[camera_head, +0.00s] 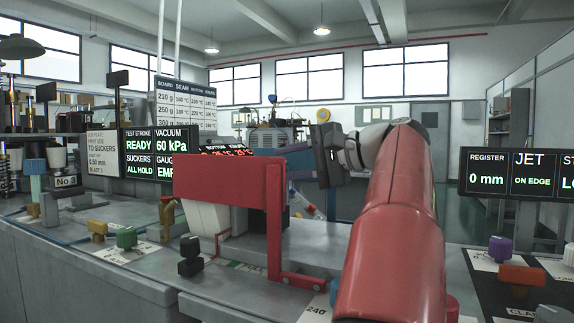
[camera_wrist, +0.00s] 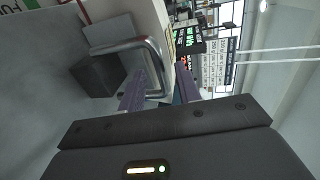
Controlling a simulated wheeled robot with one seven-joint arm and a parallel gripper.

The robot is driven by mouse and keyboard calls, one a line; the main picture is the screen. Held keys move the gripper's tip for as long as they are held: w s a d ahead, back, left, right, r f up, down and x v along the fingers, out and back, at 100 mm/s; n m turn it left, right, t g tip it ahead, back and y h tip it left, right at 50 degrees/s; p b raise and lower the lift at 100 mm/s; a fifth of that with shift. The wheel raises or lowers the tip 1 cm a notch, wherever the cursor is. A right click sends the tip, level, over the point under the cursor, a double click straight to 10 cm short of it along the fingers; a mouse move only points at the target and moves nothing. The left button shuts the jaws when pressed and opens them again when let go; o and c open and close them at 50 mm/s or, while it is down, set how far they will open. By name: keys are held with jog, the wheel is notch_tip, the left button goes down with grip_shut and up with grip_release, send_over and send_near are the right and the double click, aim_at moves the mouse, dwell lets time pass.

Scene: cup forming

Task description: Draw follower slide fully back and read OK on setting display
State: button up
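My gripper (camera_head: 326,155) is raised in the middle of the head view, behind the red guard's right end; its fingertips are hard to make out there. In the wrist view its two purplish fingers (camera_wrist: 160,88) stand apart. A rounded bright metal bar (camera_wrist: 150,48) and a dark block (camera_wrist: 98,75) lie just beyond the left finger; I cannot tell whether they touch it. I cannot tell which part is the follower slide. No panel that I can read is labelled setting. The left display (camera_head: 150,153) reads READY, 60 kPa, ALL HOLD and a cut-off GAUGE field.
A red guard plate (camera_head: 225,180) on a post stands in front of the bench machinery. Black (camera_head: 190,257), green (camera_head: 126,238) and orange (camera_head: 521,275) knobs stand on the bench. The right display (camera_head: 515,173) reads 0 mm and ON EDGE, cut off at right. Air above the bench is open.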

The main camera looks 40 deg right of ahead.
jog(key=shift+w+a+f, duration=0.1)
jog(key=shift+w+a, duration=0.05)
jog(key=shift+w, duration=0.25)
grip_shut()
